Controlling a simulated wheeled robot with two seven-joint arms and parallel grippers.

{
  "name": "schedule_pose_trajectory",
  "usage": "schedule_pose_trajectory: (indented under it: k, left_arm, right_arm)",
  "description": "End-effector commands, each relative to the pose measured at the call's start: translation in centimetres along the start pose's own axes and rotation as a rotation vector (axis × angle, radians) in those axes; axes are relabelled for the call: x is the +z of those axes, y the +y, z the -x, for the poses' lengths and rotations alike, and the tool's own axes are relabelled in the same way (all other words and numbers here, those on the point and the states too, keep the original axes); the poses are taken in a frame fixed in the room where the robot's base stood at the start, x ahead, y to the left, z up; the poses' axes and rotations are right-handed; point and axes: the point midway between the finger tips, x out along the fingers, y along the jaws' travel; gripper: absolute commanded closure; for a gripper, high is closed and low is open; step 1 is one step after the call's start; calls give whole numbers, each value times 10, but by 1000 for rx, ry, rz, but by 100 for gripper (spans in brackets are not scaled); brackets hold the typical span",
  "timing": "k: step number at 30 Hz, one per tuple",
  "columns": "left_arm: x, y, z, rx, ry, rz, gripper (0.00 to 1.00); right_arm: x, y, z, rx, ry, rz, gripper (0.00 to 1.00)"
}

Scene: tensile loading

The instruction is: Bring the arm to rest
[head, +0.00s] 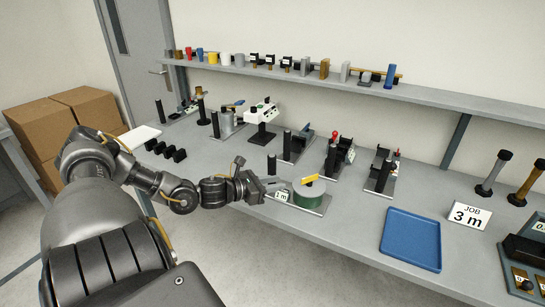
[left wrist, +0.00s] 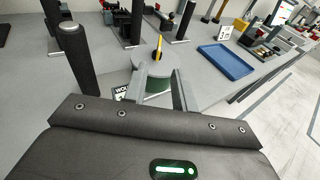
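My left arm (head: 180,193) reaches in from the left over the front of the bench. Its gripper (head: 281,187) is just left of a green spool (head: 309,194) with a pale top and a yellow piece on it. In the left wrist view the two grey fingers (left wrist: 162,82) stand apart, with the spool's green side (left wrist: 158,86) showing in line with the gap. I see nothing clamped between them. A small white label stands by the spool, partly hidden by a finger in the wrist view. My right gripper is not in view.
The grey bench (head: 345,225) holds several fixtures with black posts behind the spool. A blue tray (head: 411,239) and a "JOB 3 m" card (head: 467,215) are to the right. A black post (left wrist: 77,57) stands close to the gripper. A shelf (head: 350,83) runs above.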

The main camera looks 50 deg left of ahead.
Motion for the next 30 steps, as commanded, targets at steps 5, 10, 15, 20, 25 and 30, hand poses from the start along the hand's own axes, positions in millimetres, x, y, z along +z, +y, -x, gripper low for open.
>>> schedule_pose_trajectory:
  k: [5,10,15,20,25,30]
  left_arm:
    - [0,0,7,-1,1,1,73]
    - [0,0,7,0,0,2,73]
    - [0,0,7,0,0,1,73]
    - [0,0,7,0,0,1,73]
    - [-12,-7,5,19,11,88,73]
    - [-69,-43,2,140,72,546,73]
  right_arm:
    - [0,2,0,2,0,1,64]
    - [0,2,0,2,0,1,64]
    - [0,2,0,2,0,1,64]
    - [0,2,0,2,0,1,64]
    - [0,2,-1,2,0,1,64]
    - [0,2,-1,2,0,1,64]
